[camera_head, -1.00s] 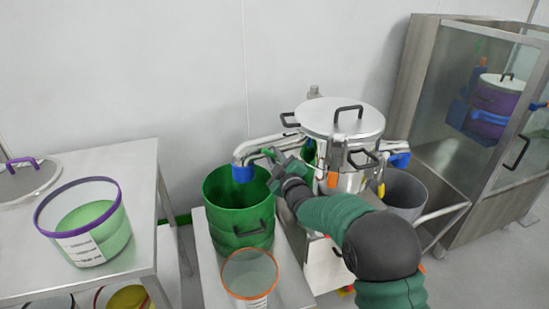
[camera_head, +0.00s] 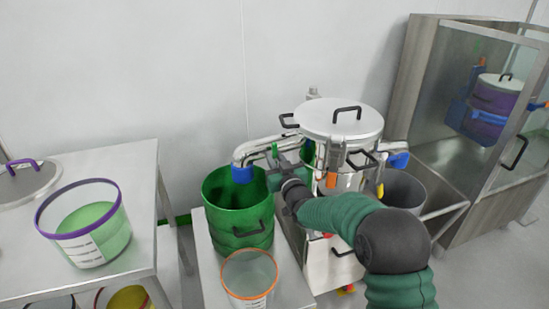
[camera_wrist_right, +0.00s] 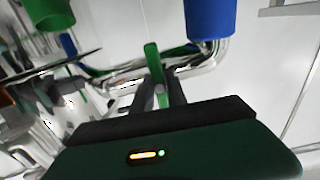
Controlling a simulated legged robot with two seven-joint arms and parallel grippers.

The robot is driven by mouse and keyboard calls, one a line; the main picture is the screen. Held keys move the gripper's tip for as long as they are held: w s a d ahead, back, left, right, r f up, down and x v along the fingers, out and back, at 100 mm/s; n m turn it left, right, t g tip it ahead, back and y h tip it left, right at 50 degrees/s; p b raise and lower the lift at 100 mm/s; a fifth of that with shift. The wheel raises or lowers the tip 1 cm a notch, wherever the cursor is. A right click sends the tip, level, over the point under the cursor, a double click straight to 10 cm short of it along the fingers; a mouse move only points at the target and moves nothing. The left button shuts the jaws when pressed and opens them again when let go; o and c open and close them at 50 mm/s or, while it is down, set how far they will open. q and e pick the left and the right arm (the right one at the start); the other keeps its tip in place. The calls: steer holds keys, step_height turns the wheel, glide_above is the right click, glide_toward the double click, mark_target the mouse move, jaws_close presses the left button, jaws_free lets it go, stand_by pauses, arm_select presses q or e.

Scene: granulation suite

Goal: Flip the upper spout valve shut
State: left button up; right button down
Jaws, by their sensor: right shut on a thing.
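A steel vessel (camera_head: 340,120) with a lid stands in the middle of the head view. Its upper spout (camera_head: 262,145) runs left and ends in a blue tip (camera_head: 243,174) over a green bucket (camera_head: 225,195). The spout pipe (camera_wrist_right: 208,58) and blue tip (camera_wrist_right: 210,16) also show in the right wrist view. My right gripper (camera_head: 278,163) is beside the spout pipe. In the wrist view its fingers (camera_wrist_right: 159,84) are shut on the green valve lever (camera_wrist_right: 152,58), which sticks up between them. The gripper hides part of the lever in the head view. My left gripper is not in view.
A second spout with a blue tip (camera_head: 398,160) is on the vessel's right, above a grey bin (camera_head: 405,190). An orange-rimmed container (camera_head: 249,278) stands in front of the green bucket. A table (camera_head: 140,165) is at left, a glass-fronted cabinet (camera_head: 425,60) at right.

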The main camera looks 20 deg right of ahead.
steer(key=shift+f+m, duration=0.3)
steer(key=shift+f, duration=0.2)
steer(key=c, duration=1.3)
jaws_free()
steer(key=shift+w, duration=0.1)
steer(key=shift+r, duration=0.2)
steer(key=shift+r, duration=0.1)
steer(key=shift+s, duration=0.2)
steer(key=s, duration=0.5)
steer(key=s+p, duration=0.1)
steer(key=s, duration=0.5)
steer(key=s+p, duration=0.1)
steer(key=s, duration=0.4)
steer(key=shift+s+d, duration=0.25)
steer(key=shift+d, duration=0.05)
